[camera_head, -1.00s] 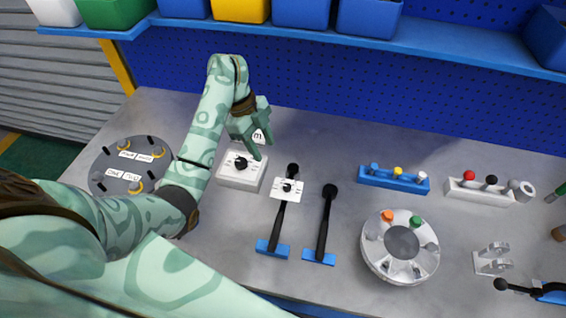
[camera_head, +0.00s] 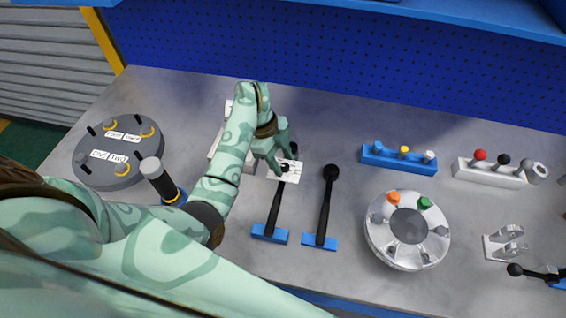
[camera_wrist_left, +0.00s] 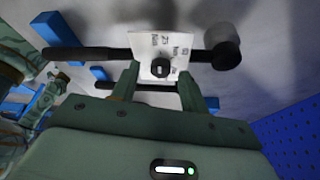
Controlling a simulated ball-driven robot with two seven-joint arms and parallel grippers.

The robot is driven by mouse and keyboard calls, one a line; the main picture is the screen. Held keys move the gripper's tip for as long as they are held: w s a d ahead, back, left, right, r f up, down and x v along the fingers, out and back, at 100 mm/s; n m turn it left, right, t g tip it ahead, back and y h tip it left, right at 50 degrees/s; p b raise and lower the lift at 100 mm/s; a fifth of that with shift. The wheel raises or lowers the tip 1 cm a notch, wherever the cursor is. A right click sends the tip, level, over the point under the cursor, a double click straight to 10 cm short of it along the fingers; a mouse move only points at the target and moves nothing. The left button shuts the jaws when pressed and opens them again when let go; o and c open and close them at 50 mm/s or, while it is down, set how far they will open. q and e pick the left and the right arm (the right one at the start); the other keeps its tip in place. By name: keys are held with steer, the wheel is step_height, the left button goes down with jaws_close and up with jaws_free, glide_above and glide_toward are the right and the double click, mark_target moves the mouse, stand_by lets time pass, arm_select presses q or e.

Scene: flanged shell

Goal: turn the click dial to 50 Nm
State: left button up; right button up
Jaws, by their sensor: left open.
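The click dial is a small black knob (camera_wrist_left: 160,68) on a white plate with printed marks (camera_wrist_left: 152,46), mounted on a black wrench-like tool (camera_head: 274,213). In the head view the plate (camera_head: 292,176) shows beside my fingers, with part of the knob hidden. My left gripper (camera_head: 285,154) is over the plate from the upper left. In the left wrist view its two fingers (camera_wrist_left: 166,80) are apart, one on each side of the knob. I cannot tell whether they touch it. The printed numbers are too small to read surely. My right gripper is not in view.
A second black tool (camera_head: 324,212) lies just right. A white box (camera_head: 214,142) is partly hidden behind my left arm. A grey round plate (camera_head: 116,172) and a black handle (camera_head: 158,178) stand left. A silver flanged shell (camera_head: 376,238) and a blue rack (camera_head: 374,157) stand right.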

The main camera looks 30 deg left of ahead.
arm_select(q)
steer(key=shift+d+f, duration=0.15)
steer(key=shift+f, duration=0.2)
jaws_close()
steer(key=shift+r, duration=0.1)
